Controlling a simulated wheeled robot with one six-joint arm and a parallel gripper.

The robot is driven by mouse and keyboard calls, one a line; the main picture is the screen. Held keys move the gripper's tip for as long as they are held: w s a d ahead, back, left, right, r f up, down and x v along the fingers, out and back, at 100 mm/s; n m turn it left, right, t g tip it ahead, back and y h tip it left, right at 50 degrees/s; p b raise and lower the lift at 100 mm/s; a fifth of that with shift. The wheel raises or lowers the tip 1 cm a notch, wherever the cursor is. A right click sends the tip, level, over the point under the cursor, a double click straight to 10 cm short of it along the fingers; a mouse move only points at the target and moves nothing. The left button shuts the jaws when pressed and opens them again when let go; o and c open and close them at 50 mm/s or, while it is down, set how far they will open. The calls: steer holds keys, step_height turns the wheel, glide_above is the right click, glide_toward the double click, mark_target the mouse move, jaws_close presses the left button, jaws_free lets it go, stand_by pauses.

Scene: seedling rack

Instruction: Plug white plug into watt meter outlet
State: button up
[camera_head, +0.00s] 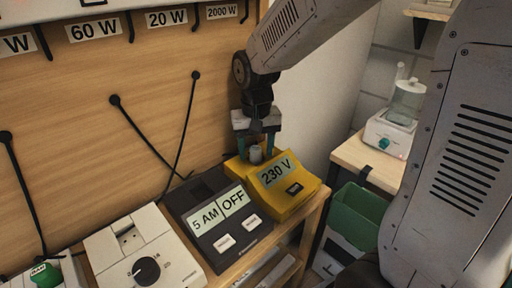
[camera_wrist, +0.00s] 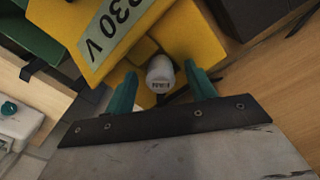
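The yellow watt meter (camera_head: 291,196) stands at the right end of the shelf, with a "230 V" label and a small dark display. It also shows in the wrist view (camera_wrist: 185,38). The white plug (camera_wrist: 160,72) stands at the meter's outlet with its end facing my camera; small lettering is on it. It looks grey in the head view (camera_head: 256,155). How deep it sits is hidden. My gripper (camera_wrist: 162,82) has its teal fingers on both sides of the plug, with visible gaps. It is open, above the outlet in the head view (camera_head: 256,148).
A black box (camera_head: 226,243) labelled "5 AM" and "OFF" stands left of the meter. A white dial device (camera_head: 112,252) is further left. Black cords hang on the wooden panel (camera_head: 75,100). A green bin (camera_head: 352,213) is at right, below a side table (camera_head: 362,160).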

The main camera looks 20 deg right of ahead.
step_height(320, 180, up, 8)
steer(key=shift+f, duration=0.1)
stand_by(0.5)
